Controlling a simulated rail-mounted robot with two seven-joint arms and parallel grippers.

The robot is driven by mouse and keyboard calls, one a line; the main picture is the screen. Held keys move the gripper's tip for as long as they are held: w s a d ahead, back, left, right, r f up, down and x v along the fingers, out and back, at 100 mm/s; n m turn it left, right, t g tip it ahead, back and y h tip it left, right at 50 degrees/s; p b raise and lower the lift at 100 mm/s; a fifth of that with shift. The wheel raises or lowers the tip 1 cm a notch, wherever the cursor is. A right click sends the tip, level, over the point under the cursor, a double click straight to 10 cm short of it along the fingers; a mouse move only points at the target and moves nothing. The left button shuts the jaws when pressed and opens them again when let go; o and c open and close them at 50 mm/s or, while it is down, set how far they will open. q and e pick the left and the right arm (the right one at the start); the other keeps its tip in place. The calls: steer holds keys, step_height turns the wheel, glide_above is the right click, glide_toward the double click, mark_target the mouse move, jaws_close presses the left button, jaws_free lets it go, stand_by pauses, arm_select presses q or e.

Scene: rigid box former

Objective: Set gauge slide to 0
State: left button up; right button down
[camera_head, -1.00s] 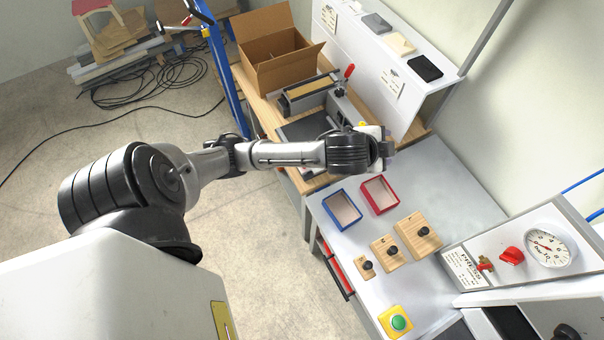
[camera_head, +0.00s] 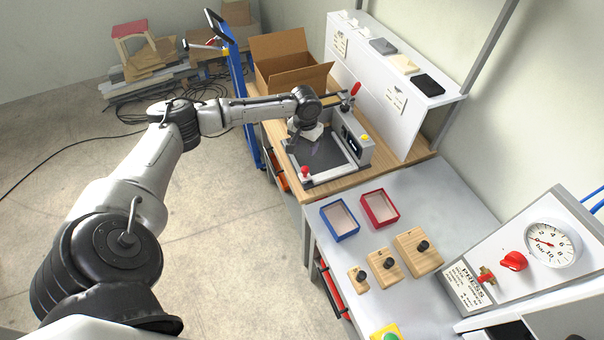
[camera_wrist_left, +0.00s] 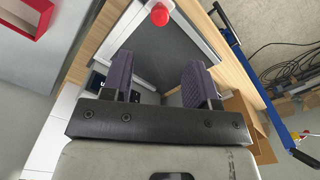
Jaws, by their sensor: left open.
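A grey fixture with a dark flat plate (camera_head: 322,160) lies on the wooden bench. A red knob (camera_head: 305,172) sits at its near corner; it also shows at the top of the left wrist view (camera_wrist_left: 160,14). I cannot tell for sure which part is the gauge slide, and no scale or zero mark is readable. A grey block with a small dark display (camera_head: 352,144) and a yellow button stands at the plate's right. My left gripper (camera_head: 312,146) is over the plate, open and empty. Its two purple-grey pads (camera_wrist_left: 160,82) are well apart in the left wrist view. My right gripper is out of view.
An open cardboard box (camera_head: 288,68) and an upright red handle (camera_head: 355,90) are behind the fixture. A white shelf unit (camera_head: 385,88) stands right. Blue (camera_head: 339,221) and red trays (camera_head: 380,207) and knobbed wooden blocks (camera_head: 418,252) lie on the near table.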

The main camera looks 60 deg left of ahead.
mark_target(305, 168)
arm_select(q)
step_height(305, 168, down, 14)
steer(key=shift+r+b, duration=0.1)
steer(key=shift+b, duration=0.3)
steer(key=shift+c, duration=0.5)
jaws_close()
stand_by(0.3)
